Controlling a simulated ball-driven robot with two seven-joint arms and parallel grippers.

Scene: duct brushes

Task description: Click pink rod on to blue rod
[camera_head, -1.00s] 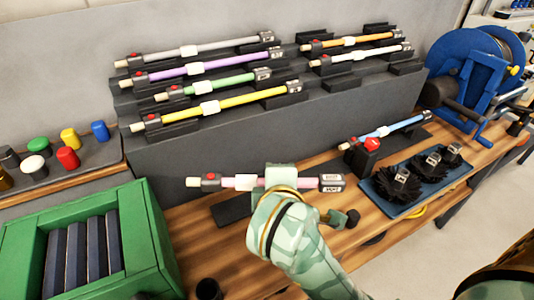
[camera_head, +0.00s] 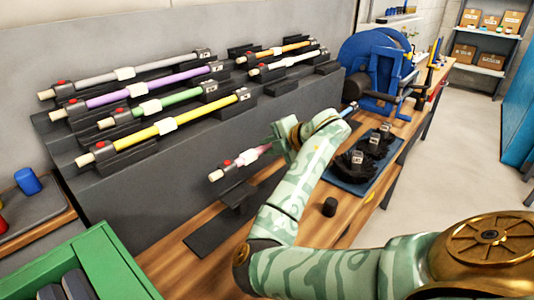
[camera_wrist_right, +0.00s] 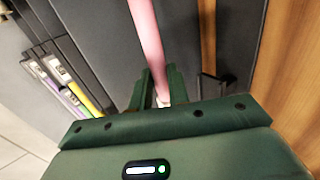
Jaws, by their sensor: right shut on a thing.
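The pink rod (camera_head: 252,155) has a pale tip and a red button at its left end. My right gripper (camera_head: 280,142) is shut on it and holds it above the bench, tilted up to the right. My arm hides its other end in the head view. In the right wrist view, the pink rod (camera_wrist_right: 148,35) runs up from between the fingers (camera_wrist_right: 157,88). The blue rod (camera_head: 350,109) lies further right; only a short piece shows beyond my arm. My left gripper is not in view.
A rack with grey, purple (camera_head: 150,87), green, yellow, orange and white rods stands at the back left. An empty black stand (camera_head: 215,235) is on the bench. Black brushes (camera_head: 360,160) sit on a blue mat, near a blue reel (camera_head: 375,65). A green crate (camera_head: 105,265) is at front left.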

